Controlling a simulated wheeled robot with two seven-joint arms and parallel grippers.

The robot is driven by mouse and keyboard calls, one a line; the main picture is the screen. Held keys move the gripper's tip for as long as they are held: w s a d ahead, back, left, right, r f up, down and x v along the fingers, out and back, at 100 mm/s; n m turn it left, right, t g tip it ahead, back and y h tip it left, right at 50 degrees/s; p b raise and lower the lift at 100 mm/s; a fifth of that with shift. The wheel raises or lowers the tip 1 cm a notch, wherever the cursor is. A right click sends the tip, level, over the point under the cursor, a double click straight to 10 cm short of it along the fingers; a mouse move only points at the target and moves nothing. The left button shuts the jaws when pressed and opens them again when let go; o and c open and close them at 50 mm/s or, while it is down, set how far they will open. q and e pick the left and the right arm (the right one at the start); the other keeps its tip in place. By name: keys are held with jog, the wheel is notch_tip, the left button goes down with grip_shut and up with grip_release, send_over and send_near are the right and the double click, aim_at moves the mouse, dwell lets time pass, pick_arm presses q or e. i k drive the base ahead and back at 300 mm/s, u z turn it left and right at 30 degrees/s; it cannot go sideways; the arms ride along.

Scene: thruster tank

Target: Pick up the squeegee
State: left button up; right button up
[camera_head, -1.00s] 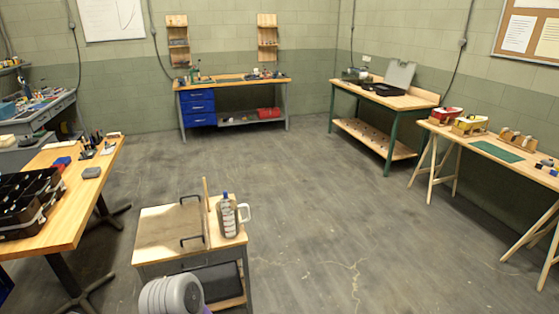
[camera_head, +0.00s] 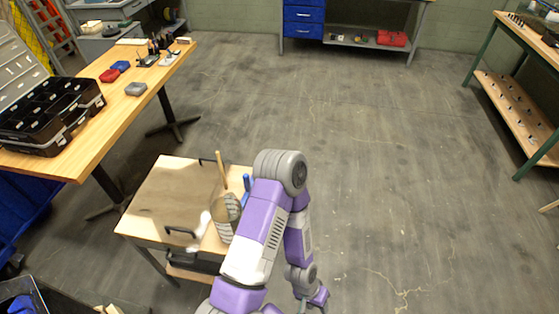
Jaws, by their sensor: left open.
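I cannot make out a squeegee for sure. A small cart (camera_head: 165,195) with a light wooden top stands in front of me. My purple and white left arm covers the right part of the cart. My left gripper (camera_head: 313,303) hangs at the bottom edge, right of the cart and apart from it; it is open, and its fingertips are small and partly cut off. My right gripper is not in view.
A wooden table (camera_head: 115,105) at the left holds a black organizer case (camera_head: 50,110) and a grey block (camera_head: 135,89). A green-legged bench (camera_head: 515,110) stands at the right. A red box (camera_head: 391,38) sits on a shelf at the back. The middle floor is clear.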

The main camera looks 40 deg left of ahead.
aim_at(249, 183)
jog(key=i, duration=0.9)
jog(key=u, duration=2.55)
